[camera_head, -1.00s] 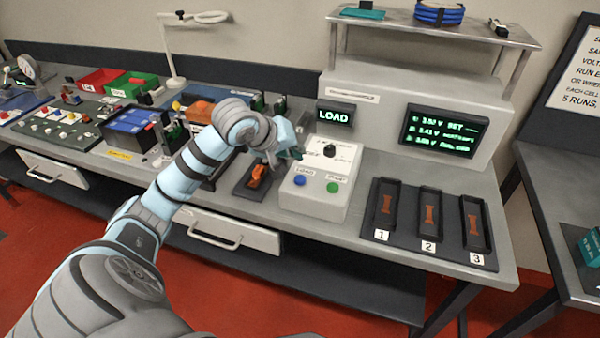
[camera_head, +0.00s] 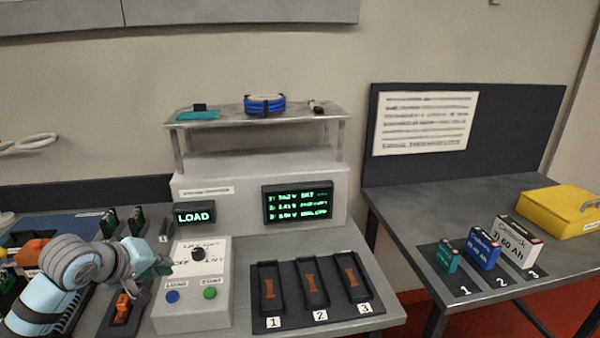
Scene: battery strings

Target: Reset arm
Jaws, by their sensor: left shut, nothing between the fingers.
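My left arm comes in at the lower left of the head view. Its gripper (camera_head: 160,265) is shut and empty, just left of the control box and above the dark holder with the orange piece (camera_head: 123,305). The control box (camera_head: 192,316) has a black knob (camera_head: 198,254), a blue button (camera_head: 172,296) and a green button (camera_head: 210,292). Whether the fingers touch the box is not clear. My right gripper does not show.
Three black trays numbered 1 to 3 (camera_head: 312,284) lie right of the box. A LOAD display (camera_head: 194,214) and a readout screen (camera_head: 297,203) stand behind. On the right table stand a teal battery (camera_head: 447,256), a blue battery (camera_head: 483,250), a white battery (camera_head: 518,243) and a yellow case (camera_head: 562,210).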

